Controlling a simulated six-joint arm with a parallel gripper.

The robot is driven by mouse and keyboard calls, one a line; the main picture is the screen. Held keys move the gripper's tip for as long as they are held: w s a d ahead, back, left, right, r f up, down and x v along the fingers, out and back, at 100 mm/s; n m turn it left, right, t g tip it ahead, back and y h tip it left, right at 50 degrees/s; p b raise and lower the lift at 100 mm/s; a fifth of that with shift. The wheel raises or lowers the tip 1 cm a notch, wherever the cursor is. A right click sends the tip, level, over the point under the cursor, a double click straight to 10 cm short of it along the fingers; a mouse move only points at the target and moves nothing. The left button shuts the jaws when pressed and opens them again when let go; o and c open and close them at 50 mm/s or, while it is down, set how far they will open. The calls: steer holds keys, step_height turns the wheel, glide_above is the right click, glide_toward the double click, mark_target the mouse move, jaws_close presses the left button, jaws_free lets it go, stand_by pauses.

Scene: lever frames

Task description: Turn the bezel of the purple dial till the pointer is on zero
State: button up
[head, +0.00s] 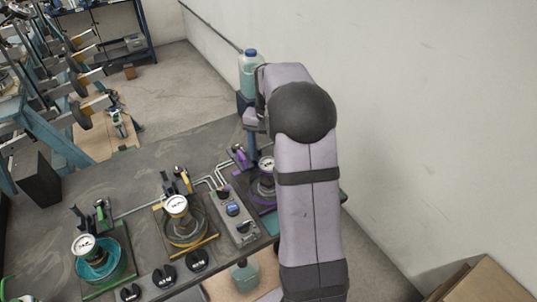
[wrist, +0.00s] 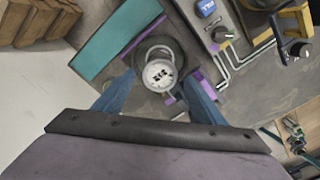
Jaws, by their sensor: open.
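The purple dial (wrist: 160,74) has a round white face with black marks in a pale metal bezel, on a dark round base with purple parts beside it. In the head view the purple dial (head: 266,163) is partly hidden by my arm. The pointer's reading is too small to tell. My gripper (wrist: 158,84) is open, its two blue fingers spread to either side of the dial in the wrist view. I cannot tell whether they touch the bezel. In the head view my gripper (head: 252,146) points down beside the dial.
A yellow-trimmed dial (head: 177,206) and a green-trimmed dial (head: 84,244) stand to the left on the dark bench. A grey control box (head: 234,218) with knobs sits close by. A blue-capped bottle (head: 249,74) stands behind. Bent pipes (wrist: 222,72) run near the dial.

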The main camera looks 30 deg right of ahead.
mark_target(268, 163)
steer(key=shift+f, duration=0.65)
steer(key=c, duration=1.1)
steer(key=shift+o, duration=0.2)
steer(key=shift+n+p, duration=0.55)
steer(key=shift+n, duration=2.15)
steer(key=o, duration=1.1)
steer(key=shift+c, duration=0.2)
steer(key=shift+r, duration=0.15)
steer(key=shift+r+b, duration=1.2)
steer(key=shift+r, duration=2.4)
